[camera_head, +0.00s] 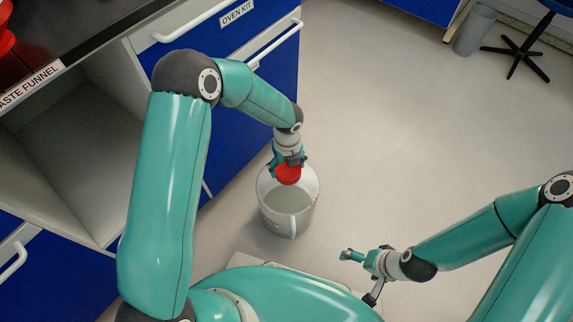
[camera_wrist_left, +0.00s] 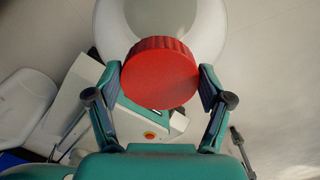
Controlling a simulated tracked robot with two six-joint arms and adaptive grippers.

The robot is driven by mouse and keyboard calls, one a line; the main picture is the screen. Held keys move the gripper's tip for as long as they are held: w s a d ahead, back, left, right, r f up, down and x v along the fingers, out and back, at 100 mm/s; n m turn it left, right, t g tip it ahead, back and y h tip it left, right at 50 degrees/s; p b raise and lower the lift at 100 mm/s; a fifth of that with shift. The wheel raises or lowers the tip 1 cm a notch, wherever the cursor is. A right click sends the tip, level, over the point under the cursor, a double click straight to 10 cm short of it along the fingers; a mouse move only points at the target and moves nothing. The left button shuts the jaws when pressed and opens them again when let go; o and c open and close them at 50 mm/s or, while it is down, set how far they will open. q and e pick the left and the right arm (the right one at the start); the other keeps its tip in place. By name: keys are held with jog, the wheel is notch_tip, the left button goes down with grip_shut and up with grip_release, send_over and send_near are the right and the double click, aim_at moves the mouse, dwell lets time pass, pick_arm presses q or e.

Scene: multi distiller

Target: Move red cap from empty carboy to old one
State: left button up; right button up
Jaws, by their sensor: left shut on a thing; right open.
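My left gripper (camera_head: 288,162) is shut on the red cap (camera_head: 288,174), a round cap with a ribbed edge. In the left wrist view the red cap (camera_wrist_left: 160,75) sits between the two fingers of my left gripper (camera_wrist_left: 160,88). A white carboy (camera_head: 288,212) with a handle stands on the floor just below the cap; its round shape also shows behind the cap in the left wrist view (camera_wrist_left: 211,25). I cannot tell whether the cap touches it. My right gripper (camera_head: 356,261) is open and empty, low and right of the carboy. No second carboy is visible.
Blue cabinets (camera_head: 255,95) and an open white shelf compartment (camera_head: 70,150) stand on the left under a dark worktop (camera_head: 80,30). A grey bin (camera_head: 475,30) and a stool base (camera_head: 516,52) are at the far right. The floor between is clear.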

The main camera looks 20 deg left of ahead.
pick_arm(q)
jog(key=shift+f, duration=0.1)
jog(key=o, duration=0.8)
jog(key=shift+o, duration=0.2)
notch_tip(320, 180, up, 12)
jog(key=shift+f, duration=0.1)
dwell(0.6)
